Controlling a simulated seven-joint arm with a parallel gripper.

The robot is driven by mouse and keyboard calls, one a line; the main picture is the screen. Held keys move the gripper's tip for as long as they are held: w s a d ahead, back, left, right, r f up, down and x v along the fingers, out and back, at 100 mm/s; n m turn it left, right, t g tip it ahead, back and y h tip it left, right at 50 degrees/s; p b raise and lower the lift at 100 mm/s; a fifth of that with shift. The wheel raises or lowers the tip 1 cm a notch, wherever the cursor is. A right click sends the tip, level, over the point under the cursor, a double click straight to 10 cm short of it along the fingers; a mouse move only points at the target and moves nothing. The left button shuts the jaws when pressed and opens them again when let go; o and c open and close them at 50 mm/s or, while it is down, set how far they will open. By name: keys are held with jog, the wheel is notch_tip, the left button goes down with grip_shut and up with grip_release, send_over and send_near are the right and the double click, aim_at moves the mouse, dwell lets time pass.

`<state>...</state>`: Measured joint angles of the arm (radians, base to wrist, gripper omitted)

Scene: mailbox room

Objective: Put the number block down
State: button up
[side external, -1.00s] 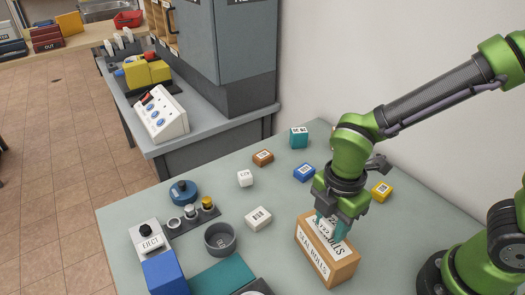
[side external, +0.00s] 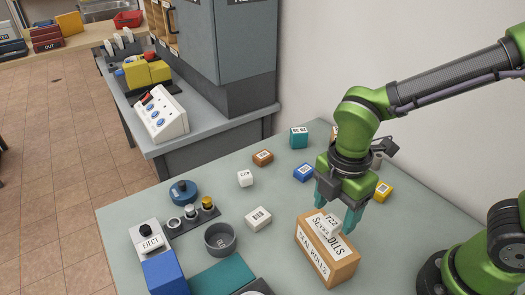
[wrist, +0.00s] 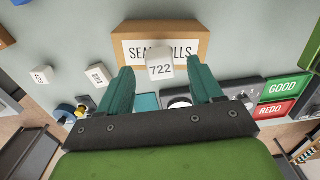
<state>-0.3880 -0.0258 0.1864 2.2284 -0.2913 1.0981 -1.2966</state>
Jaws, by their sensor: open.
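The white number block (wrist: 160,66), marked 722, rests on the wooden SEAL ROLLS box (side external: 318,262). It covers the middle of the box's top label in the wrist view. In the side view the block (side external: 331,224) is partly hidden by a finger. My gripper (side external: 336,212) is open and empty above the box. In the wrist view its teal fingers (wrist: 163,78) are spread wide, one to each side of the block, with gaps between.
Several small blocks lie around, including a white one (side external: 258,218), a blue one (side external: 304,172) and a yellow one (side external: 382,192). A grey cup (side external: 220,238) and an EJECT button box (side external: 151,241) stand left. The table between cup and box is clear.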

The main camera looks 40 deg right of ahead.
aim_at(333, 220)
notch_tip(333, 220, up, 7)
jog(key=d+r+m+t+y, duration=0.2)
jog(key=d+r+m+t, duration=0.2)
jog(key=m, duration=1.8)
jog(key=d+t, duration=0.3)
jog(key=d, duration=0.5)
jog(key=shift+s+d, duration=0.2)
